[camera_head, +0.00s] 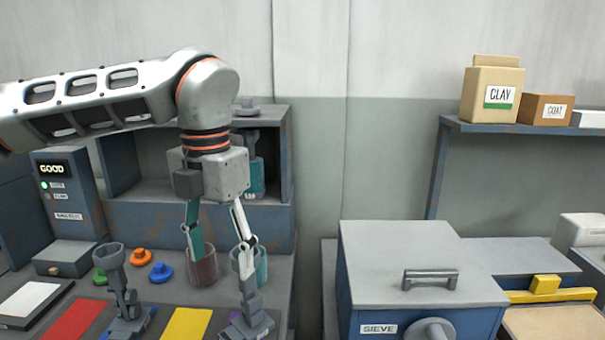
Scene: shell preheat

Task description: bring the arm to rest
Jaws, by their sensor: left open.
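My left arm comes in from the left, and my left gripper (217,240) points down over the left workbench. Its two fingers are spread apart, with nothing seen held between them. A dark red-brown cup (203,270) stands below and behind the left finger. A teal cup (262,268) is partly hidden behind the right finger. A grey stand-like piece (252,312) is just below the right fingertip; I cannot tell whether they touch. My right gripper is not in view.
Another grey piece with a cup-shaped top (110,265) stands left, near orange (141,257) and blue (161,272) knobs. A blue cabinet (270,225) is behind the gripper. The grey-lidded SIEVE box (400,245) stands right. A wall shelf (500,127) holds boxes.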

